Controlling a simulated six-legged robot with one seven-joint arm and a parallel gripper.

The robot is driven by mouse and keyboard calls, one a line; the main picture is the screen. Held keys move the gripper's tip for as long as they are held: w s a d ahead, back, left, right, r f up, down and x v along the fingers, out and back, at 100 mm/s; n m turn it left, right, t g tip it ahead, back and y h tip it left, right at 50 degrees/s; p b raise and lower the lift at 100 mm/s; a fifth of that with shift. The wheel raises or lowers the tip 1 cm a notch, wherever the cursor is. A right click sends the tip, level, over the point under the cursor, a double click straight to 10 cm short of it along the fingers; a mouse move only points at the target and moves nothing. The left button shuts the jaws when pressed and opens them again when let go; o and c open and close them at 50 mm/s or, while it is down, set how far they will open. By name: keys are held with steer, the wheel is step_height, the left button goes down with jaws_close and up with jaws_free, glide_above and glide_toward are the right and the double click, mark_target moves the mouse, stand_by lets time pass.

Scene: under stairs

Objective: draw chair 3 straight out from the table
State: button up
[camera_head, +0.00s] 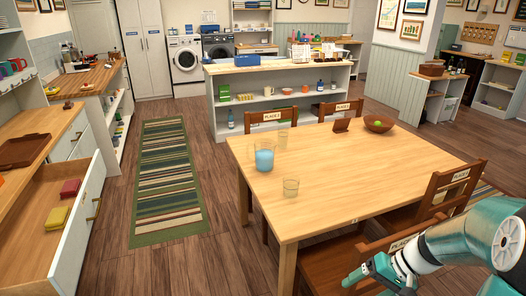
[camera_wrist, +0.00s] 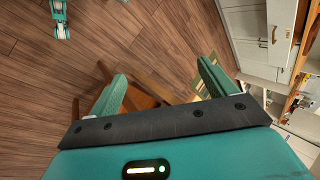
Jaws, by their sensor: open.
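A wooden table (camera_head: 340,180) stands in the middle right of the head view with wooden chairs around it. The nearest chair (camera_head: 374,249) is at the front side. Its back carries a "PLACE" label whose number I cannot read, partly hidden by my arm. Another labelled chair (camera_head: 437,192) is at the right side, and two chairs (camera_head: 271,116) (camera_head: 341,106) are at the far side. My gripper (camera_head: 362,277) is just in front of the nearest chair's back. In the wrist view its two fingers (camera_wrist: 162,72) are open, with brown chair wood (camera_wrist: 142,97) between and beyond them. Contact cannot be told.
On the table are a blue-filled jug (camera_head: 264,157), glasses (camera_head: 290,187), a brown holder and a bowl (camera_head: 379,123). An open drawer (camera_head: 80,225) juts out at the left. A striped rug (camera_head: 165,180) lies on bare floor between drawer and table.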

steer(key=s+a+r+n+t+h, duration=0.1)
steer(key=s+a+r+t+h, duration=0.1)
steer(key=s+a+r, duration=0.3)
steer(key=s+a+r+n+t+h, duration=0.1)
steer(key=s+a+r+h, duration=0.4)
steer(key=r, duration=0.7)
steer(key=shift+s+a+r+t, duration=0.2)
steer(key=shift+r+t, duration=0.15)
steer(key=shift+t, duration=0.55)
